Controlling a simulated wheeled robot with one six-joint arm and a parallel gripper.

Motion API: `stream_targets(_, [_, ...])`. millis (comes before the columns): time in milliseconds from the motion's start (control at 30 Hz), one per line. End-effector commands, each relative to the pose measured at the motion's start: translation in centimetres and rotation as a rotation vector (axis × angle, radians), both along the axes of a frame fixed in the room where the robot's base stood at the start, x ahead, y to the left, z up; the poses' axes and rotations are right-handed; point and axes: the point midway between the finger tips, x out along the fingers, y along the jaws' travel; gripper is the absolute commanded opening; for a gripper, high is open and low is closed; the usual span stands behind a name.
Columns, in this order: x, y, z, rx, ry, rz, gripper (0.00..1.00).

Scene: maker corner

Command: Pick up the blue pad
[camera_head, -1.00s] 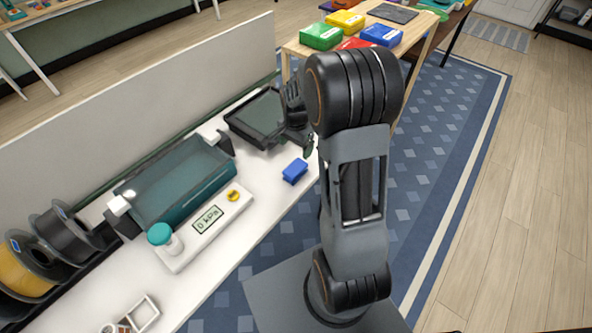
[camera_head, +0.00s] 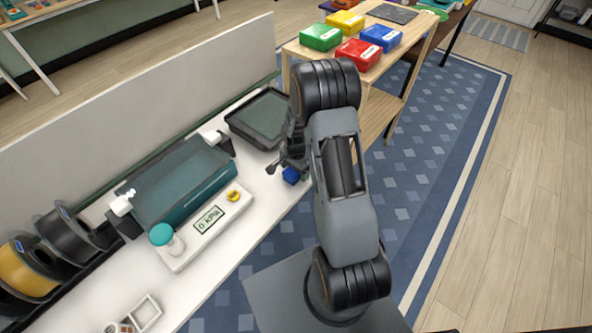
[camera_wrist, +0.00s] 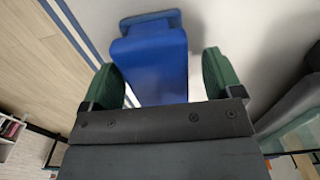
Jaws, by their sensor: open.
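The blue pad (camera_head: 291,175) lies on the white bench top near its right edge, partly hidden by my gripper in the head view. It also shows large in the wrist view (camera_wrist: 152,62), as a blue block with a wider far end. My gripper (camera_head: 282,163) is low at the pad. In the wrist view my gripper's (camera_wrist: 170,80) two green fingertips stand apart, one on each side of the pad's near part.
A black tray (camera_head: 262,117) lies just behind the pad. A teal-lidded machine (camera_head: 183,180) and a white gauge unit (camera_head: 205,228) stand to the left on the white bench (camera_head: 228,262). A wooden table (camera_head: 381,72) with several coloured boxes stands beyond.

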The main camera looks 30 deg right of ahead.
Motion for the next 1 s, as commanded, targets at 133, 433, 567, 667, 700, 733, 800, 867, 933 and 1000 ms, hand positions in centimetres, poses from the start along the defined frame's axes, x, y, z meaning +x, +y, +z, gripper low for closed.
stream_targets(133, [-0.02, 0.0, -0.98, 0.0, 0.001, 0.0, 0.85])
stream_targets(433, [0.0, -0.01, -1.09, 0.0, -0.001, 0.0, 0.81])
stream_targets(567, [-0.01, -0.01, -1.08, 0.0, 0.0, 0.0, 0.69])
stream_targets(667, [-0.01, -0.01, -1.08, 0.0, 0.0, 0.0, 0.59])
stream_targets(700, [-0.01, -0.02, -1.08, 0.0, 0.0, 0.0, 0.55])
stream_targets(733, [-0.01, -0.02, -1.08, 0.0, 0.0, 0.0, 0.53])
stream_targets(800, [-0.01, -0.02, -1.07, 0.0, 0.0, 0.0, 0.46])
stream_targets(867, [-0.01, -0.02, -1.07, 0.0, 0.0, 0.0, 0.4])
stream_targets(933, [-0.01, -0.03, -1.07, 0.0, 0.0, 0.0, 0.33])
stream_targets(1000, [-0.01, -0.03, -1.06, 0.0, 0.0, 0.0, 0.28])
